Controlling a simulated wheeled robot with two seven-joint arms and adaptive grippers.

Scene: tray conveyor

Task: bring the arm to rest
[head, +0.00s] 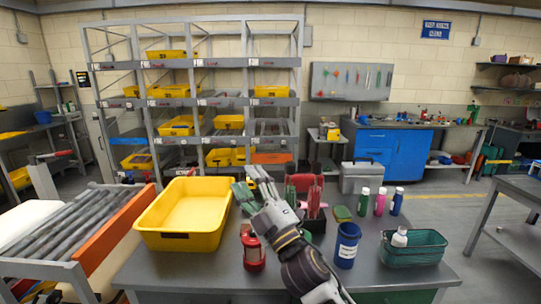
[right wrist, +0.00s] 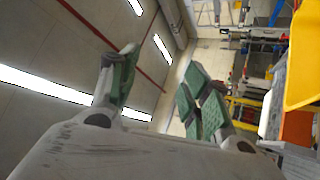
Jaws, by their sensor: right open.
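My right arm comes up from the lower middle of the head view. Its gripper (head: 252,187) is open and empty, raised over the grey table beside the right edge of the empty yellow bin (head: 163,231). In the right wrist view the open gripper (right wrist: 162,88) shows its green finger pads spread apart, with nothing between them. My left gripper is not in either view.
A red lantern-like object (head: 253,251), a dark holder with red-handled items (head: 313,222), a blue cup (head: 346,246), several bottles (head: 380,203) and a green basket (head: 414,250) stand on the table (head: 200,275). A roller conveyor (head: 75,232) is at the left.

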